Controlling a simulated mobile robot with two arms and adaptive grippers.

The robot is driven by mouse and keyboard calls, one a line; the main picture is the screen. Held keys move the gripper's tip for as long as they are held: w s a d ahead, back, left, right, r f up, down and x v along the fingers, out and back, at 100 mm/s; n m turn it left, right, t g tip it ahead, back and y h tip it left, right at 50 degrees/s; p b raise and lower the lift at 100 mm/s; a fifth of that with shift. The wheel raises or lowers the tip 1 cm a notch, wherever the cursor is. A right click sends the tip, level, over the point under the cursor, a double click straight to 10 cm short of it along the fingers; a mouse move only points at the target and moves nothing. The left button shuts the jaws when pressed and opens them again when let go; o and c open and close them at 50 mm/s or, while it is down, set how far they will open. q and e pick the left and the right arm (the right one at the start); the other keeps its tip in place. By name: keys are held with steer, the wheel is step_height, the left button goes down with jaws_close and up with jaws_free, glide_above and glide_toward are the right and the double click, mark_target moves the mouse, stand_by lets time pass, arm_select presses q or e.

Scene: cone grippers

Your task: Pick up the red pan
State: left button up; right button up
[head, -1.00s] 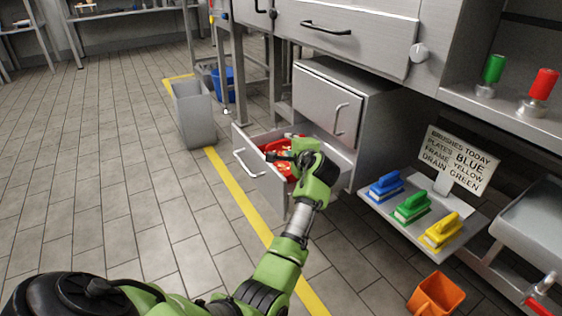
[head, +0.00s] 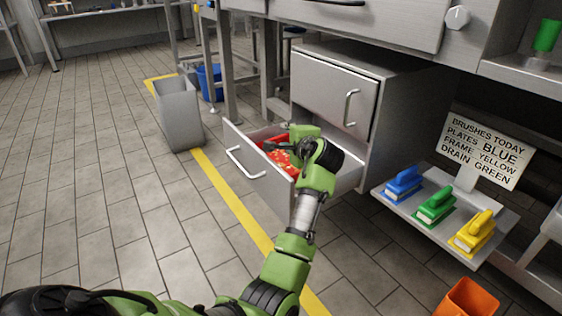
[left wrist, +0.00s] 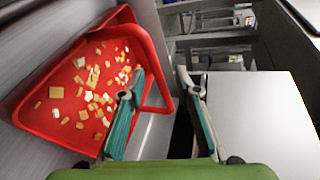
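The red pan (head: 281,158) lies in the open lower drawer (head: 258,178), partly hidden by my left gripper and arm in the head view. In the left wrist view the red pan (left wrist: 75,118) fills the left side. It is a shallow tray with raised walls, holding several small yellowish pieces, and a red loop handle (left wrist: 160,107) sticks out to the right. My left gripper (left wrist: 160,76) is open over the drawer. Its fingers are apart, with part of the handle showing between them; contact cannot be told. My right gripper is not in view.
A closed drawer (head: 333,92) sits above the open one. A grey bin (head: 178,112) stands left of it. Blue, green and yellow brushes lie on a low shelf (head: 413,209) by a sign (head: 484,150). An orange container (head: 467,298) is at lower right.

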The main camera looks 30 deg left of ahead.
arm_select(q)
steer(key=shift+w+a, duration=0.2)
steer(key=shift+a, duration=0.05)
steer(key=shift+d, duration=0.1)
steer(key=shift+c, duration=0.9)
steer(key=shift+s, duration=0.1)
jaws_close()
